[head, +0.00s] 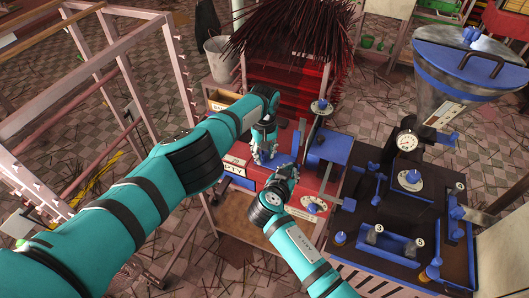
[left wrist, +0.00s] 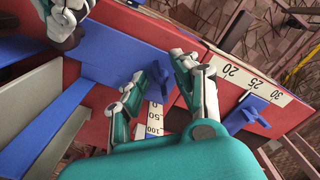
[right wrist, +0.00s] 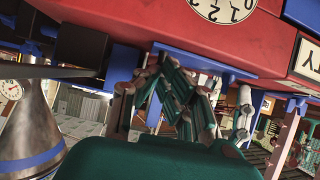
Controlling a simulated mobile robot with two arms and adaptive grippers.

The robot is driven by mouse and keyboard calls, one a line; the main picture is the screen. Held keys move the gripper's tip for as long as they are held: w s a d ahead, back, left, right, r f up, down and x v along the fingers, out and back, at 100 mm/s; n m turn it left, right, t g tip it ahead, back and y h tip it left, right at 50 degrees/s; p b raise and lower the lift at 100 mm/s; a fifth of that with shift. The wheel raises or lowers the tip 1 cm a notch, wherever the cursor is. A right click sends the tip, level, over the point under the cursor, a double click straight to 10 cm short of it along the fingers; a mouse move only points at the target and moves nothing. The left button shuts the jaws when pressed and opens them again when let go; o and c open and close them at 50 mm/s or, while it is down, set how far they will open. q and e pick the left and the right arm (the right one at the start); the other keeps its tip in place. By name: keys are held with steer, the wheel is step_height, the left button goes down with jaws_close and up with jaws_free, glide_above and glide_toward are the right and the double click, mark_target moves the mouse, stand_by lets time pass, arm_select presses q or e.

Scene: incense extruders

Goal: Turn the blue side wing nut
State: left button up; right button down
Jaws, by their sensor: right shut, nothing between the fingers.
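A blue wing nut (left wrist: 245,115) shows in the left wrist view, on the red machine face (left wrist: 277,122) beside a numbered scale strip (left wrist: 262,85). It lies to the right of my left gripper (left wrist: 160,78), apart from its fingers. My left gripper is open, with its fingers spread over a blue plate and a second scale; it also shows in the head view (head: 262,155). My right gripper (head: 288,175) is close to it at the red machine. In the right wrist view my right gripper (right wrist: 172,75) is shut and empty below the machine's edge. The wing nut is not clear in the head view.
A dark-topped machine with blue fittings (head: 405,205) and a large hopper (head: 465,75) stand at the right. A red rack (head: 285,95) with a bundle of dark sticks (head: 290,40) is behind. A pink metal frame (head: 110,65) stands left.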

arm_select(q)
steer(key=shift+c, duration=0.3)
jaws_close()
steer(key=shift+m, duration=0.3)
steer(key=m, duration=0.2)
steer(key=shift+a+m, duration=0.15)
steer(key=shift+m, duration=0.25)
steer(key=m, duration=0.5)
steer(key=shift+a, duration=0.2)
steer(key=m, duration=0.4)
steer(key=shift+a, duration=0.1)
steer(key=shift+w+a+m, duration=0.1)
steer(key=shift+w+m, duration=0.05)
steer(key=shift+m, duration=1)
steer(key=shift+w+m, duration=0.1)
steer(key=shift+m, duration=1.05)
